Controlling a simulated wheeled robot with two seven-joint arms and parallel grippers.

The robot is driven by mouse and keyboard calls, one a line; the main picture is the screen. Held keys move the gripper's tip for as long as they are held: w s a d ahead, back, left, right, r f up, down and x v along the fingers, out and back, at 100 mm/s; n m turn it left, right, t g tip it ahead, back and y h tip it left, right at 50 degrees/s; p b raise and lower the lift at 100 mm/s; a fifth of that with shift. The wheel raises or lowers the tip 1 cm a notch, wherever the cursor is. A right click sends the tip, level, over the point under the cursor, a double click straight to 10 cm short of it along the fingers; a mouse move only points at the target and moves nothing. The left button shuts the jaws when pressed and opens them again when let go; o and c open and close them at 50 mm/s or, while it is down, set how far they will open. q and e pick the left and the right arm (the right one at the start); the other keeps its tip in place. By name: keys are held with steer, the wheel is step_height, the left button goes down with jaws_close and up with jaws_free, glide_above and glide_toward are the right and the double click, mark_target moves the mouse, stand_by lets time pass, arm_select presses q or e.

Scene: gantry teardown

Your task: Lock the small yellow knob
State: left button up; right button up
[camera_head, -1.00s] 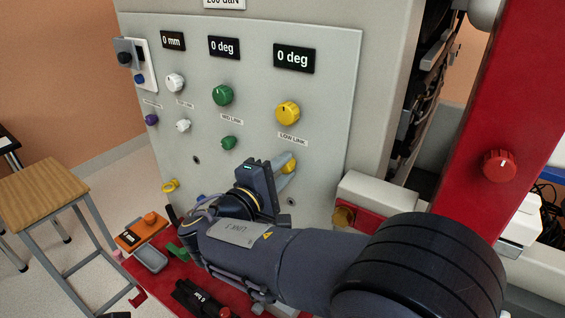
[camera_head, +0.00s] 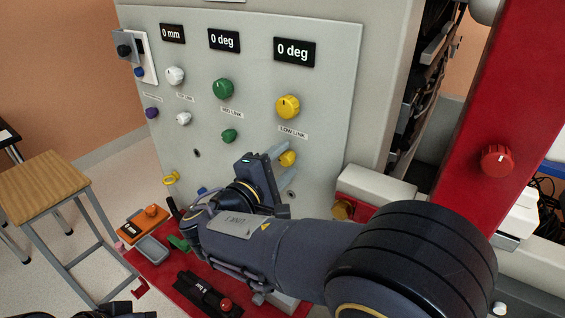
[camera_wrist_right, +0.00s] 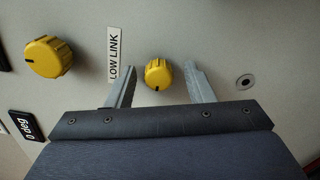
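The small yellow knob (camera_head: 288,158) is on the grey panel below the LOW LINK label (camera_head: 293,132). It also shows in the right wrist view (camera_wrist_right: 158,73), with a dark mark on its lower edge. My right gripper (camera_head: 284,168) is open at the panel. In the right wrist view its two fingers (camera_wrist_right: 160,75) stand either side of the small knob, with visible gaps on both sides. The large yellow knob (camera_head: 288,106) is above the label, and the display (camera_head: 294,51) over it reads 0 deg. My left gripper's fingers are not visible.
Green knobs (camera_head: 223,89) and white knobs (camera_head: 175,75) are farther left on the panel. A red surface (camera_head: 165,276) below holds an orange device (camera_head: 143,225) and other items. A red column with a red knob (camera_head: 497,161) stands right. A wooden stool (camera_head: 40,178) is at left.

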steer(key=v, duration=0.7)
steer(key=shift+s+a+b, duration=0.25)
steer(key=shift+s+b, duration=0.1)
